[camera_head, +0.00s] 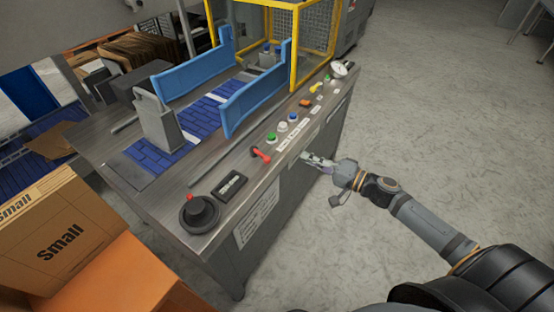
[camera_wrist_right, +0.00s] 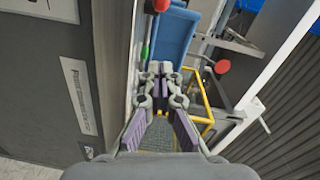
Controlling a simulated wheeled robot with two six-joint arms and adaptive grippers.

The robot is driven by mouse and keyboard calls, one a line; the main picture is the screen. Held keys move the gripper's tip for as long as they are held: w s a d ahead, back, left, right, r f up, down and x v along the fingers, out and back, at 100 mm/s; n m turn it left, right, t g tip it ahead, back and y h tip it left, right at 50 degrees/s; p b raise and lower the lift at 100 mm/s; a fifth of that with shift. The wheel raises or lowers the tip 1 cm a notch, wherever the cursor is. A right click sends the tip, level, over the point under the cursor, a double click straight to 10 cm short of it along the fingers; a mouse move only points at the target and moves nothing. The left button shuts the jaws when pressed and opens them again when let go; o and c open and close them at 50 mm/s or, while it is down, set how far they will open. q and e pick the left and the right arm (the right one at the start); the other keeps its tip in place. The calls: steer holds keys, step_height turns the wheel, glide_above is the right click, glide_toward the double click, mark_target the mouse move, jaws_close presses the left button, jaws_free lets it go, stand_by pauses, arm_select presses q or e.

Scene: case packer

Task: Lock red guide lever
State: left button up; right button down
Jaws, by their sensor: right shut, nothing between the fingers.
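The red guide lever (camera_head: 261,154) sits on the near edge of the machine's top panel, between the black dial and the green button. My right gripper (camera_head: 308,157) is at the panel's front side, to the right of the lever and apart from it. Its fingers are shut and empty, also in the right wrist view (camera_wrist_right: 160,70). That view shows a red knob (camera_wrist_right: 222,66) right of the fingertips and another red end at the top edge; I cannot tell which is the lever. My left gripper is not in view.
A black hand dial (camera_head: 199,215) and a small black display (camera_head: 230,186) stand left of the lever. Several buttons (camera_head: 283,127) line the panel to its right. Blue guide rails (camera_head: 255,95) and a yellow cage frame (camera_head: 293,45) rise behind.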

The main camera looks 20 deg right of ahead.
mark_target(277, 164)
steer(key=w+a, duration=0.1)
steer(key=a, duration=0.1)
steer(key=w+a+p, duration=0.1)
steer(key=w+a, duration=0.1)
steer(key=a, duration=0.1)
steer(key=w+a+f+p, duration=0.1)
steer(key=w+a, duration=0.1)
steer(key=a, duration=0.1)
steer(key=shift+w, duration=0.1)
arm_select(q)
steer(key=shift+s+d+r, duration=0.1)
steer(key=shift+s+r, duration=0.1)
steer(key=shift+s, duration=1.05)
arm_select(e)
steer(key=shift+a+f, duration=0.15)
steer(key=shift+a, duration=0.15)
